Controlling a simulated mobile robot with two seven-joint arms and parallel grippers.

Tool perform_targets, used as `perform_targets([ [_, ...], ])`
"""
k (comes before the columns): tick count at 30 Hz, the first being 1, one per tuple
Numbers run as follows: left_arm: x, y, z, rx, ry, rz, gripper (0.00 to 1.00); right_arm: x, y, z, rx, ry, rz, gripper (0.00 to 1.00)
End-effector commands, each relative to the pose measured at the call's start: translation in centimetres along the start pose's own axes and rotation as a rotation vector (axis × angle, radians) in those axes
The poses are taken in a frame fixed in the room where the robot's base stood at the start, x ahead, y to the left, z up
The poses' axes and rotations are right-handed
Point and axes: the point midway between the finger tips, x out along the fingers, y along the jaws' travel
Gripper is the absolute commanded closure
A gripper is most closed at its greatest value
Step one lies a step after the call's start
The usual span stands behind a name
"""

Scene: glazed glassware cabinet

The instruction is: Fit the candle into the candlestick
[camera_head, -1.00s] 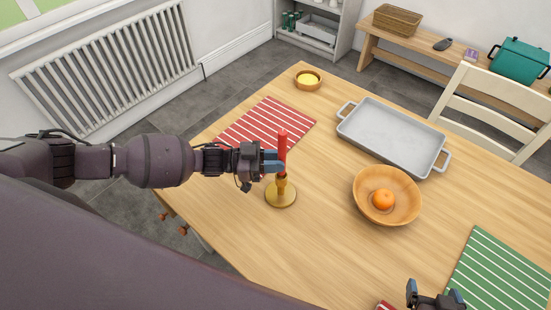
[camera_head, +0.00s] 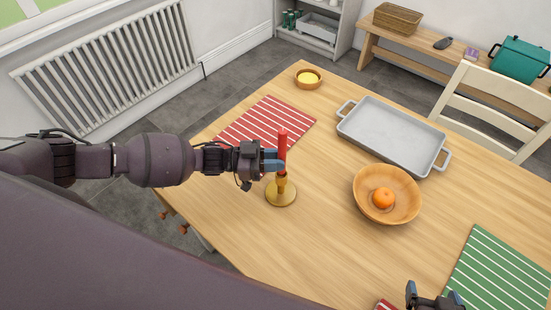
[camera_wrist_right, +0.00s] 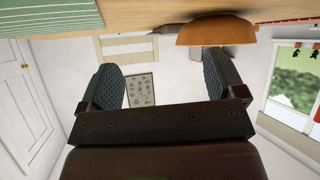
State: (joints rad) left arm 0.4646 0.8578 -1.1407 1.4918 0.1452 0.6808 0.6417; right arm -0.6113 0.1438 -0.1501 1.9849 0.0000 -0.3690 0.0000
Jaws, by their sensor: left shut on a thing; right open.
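The red candle (camera_head: 282,143) stands upright over the brass candlestick (camera_head: 281,194) on the wooden table. My left gripper (camera_head: 273,160) is shut on the candle's lower part. The candle's lower end is at the top of the candlestick; the blue fingertips partly cover that spot, and I cannot tell how deep the candle sits. My right gripper (camera_head: 434,295) is open and empty near the table's front edge at the lower right. Its open fingers also show in the right wrist view (camera_wrist_right: 168,88).
A wooden bowl (camera_head: 401,211) with an orange (camera_head: 383,198) is right of the candlestick. Behind are a grey tray (camera_head: 392,135), a red striped mat (camera_head: 255,122) and a small yellow-filled bowl (camera_head: 308,79). A green striped mat (camera_head: 500,270) lies at the right.

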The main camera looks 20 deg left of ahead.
Motion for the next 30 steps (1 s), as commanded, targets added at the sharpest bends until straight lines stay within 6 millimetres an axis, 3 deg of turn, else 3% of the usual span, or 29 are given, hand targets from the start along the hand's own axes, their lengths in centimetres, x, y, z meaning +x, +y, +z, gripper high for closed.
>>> perform_targets([
  [15, 0.0, 0.0, 0.0, 0.001, 0.0, 0.0, 1.0, 0.4, -0.1, -1.6, -0.002, 0.03, -0.003, 0.11],
  [30, 0.0, 0.0, 0.0, 0.001, 0.0, 0.0, 1.0, 0.1, -0.1, -0.7, 0.001, 0.01, -0.001, 0.11],
])
